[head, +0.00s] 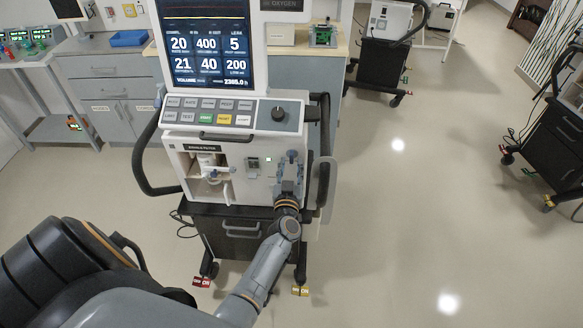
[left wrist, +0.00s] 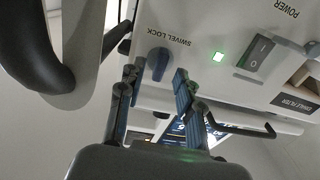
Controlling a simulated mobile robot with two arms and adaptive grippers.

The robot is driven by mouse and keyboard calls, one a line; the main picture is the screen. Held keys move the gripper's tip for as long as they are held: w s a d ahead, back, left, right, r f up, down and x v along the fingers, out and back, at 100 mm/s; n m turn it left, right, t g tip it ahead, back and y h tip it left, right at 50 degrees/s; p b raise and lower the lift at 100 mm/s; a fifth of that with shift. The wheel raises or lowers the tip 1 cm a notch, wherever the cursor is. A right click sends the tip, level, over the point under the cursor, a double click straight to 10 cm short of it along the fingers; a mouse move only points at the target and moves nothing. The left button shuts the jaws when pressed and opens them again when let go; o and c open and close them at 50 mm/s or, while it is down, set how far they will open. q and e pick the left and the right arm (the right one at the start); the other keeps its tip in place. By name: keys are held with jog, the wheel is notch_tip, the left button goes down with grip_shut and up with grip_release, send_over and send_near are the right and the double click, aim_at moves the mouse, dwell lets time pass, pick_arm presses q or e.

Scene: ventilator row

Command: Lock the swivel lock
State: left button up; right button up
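The swivel lock (left wrist: 158,63) is a dark blue-grey knob on the ventilator's pale front panel, beside the printed words SWIVEL LOCK. In the left wrist view it shows between the fingertips of my left gripper (left wrist: 156,76). The fingers are spread, with a visible gap on each side of the knob, and seem not to touch it. My right gripper is in neither view.
A power switch (left wrist: 261,54) and a lit green light (left wrist: 218,57) are close to the knob. A dark curved side handle (left wrist: 35,50) is near the gripper. The ventilator stands on a wheeled cart (head: 215,238). Open floor (head: 400,220) lies to the right.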

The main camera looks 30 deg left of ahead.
pick_arm(q)
jog(key=shift+x, duration=0.8)
grip_shut()
